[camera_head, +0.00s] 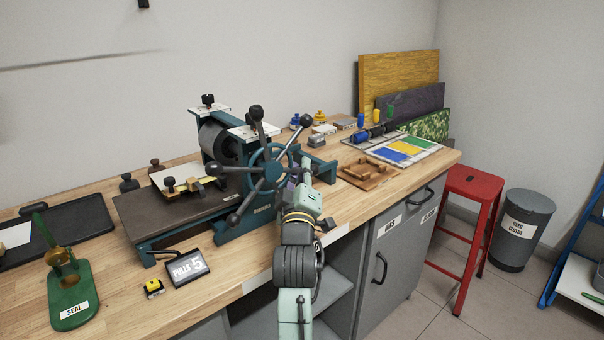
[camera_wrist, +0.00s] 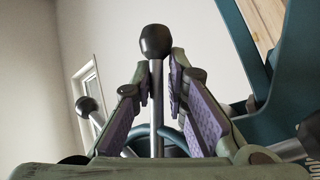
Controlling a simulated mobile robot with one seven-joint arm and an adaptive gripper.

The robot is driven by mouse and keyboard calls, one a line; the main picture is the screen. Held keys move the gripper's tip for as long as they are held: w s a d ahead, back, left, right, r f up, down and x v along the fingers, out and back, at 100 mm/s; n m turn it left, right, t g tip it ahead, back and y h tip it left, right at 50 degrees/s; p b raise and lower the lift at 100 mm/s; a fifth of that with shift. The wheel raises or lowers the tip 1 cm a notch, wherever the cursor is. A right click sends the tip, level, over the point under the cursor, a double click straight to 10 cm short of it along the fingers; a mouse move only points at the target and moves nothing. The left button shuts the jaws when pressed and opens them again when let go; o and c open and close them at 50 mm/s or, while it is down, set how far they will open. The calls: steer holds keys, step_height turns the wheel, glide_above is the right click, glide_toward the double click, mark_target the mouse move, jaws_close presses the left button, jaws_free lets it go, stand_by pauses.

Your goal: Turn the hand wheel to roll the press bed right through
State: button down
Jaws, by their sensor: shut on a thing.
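The teal hand wheel (camera_head: 268,174) stands on the front side of the press, with several spokes ending in black knobs. My gripper (camera_head: 303,182) is at the wheel's right side. In the wrist view, my gripper (camera_wrist: 158,84) has its purple-padded fingers closed around one metal spoke (camera_wrist: 157,118), below its black knob (camera_wrist: 155,41). In the head view, my arm and gripper hide part of the wheel's right side. The dark press bed (camera_head: 165,217) extends mostly left of the roller (camera_head: 218,143). A light sheet or plate (camera_head: 172,178) with clamps lies on it.
A display (camera_head: 187,268) reading "PULLS 5", a yellow button box (camera_head: 154,288) and a green seal press (camera_head: 72,292) stand front left. A wooden rack (camera_head: 369,172) and colour tray (camera_head: 405,150) lie right. A red stool (camera_head: 472,185) stands beyond the bench's right end.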

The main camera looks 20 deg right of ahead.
steer(key=shift+s+d+r+n+t+b, duration=0.1)
steer(key=shift+d+r+n+t+b, duration=0.25)
steer(key=shift+n+b, duration=0.2)
steer(key=shift+r, duration=0.25)
steer(key=c, duration=1.7)
jaws_free()
steer(key=shift+a+f, duration=0.1)
steer(key=shift+s+a+f, duration=0.1)
steer(key=shift+s+f, duration=0.05)
steer(key=shift+s, duration=0.05)
steer(key=v, duration=1.1)
steer(key=shift+s, duration=0.2)
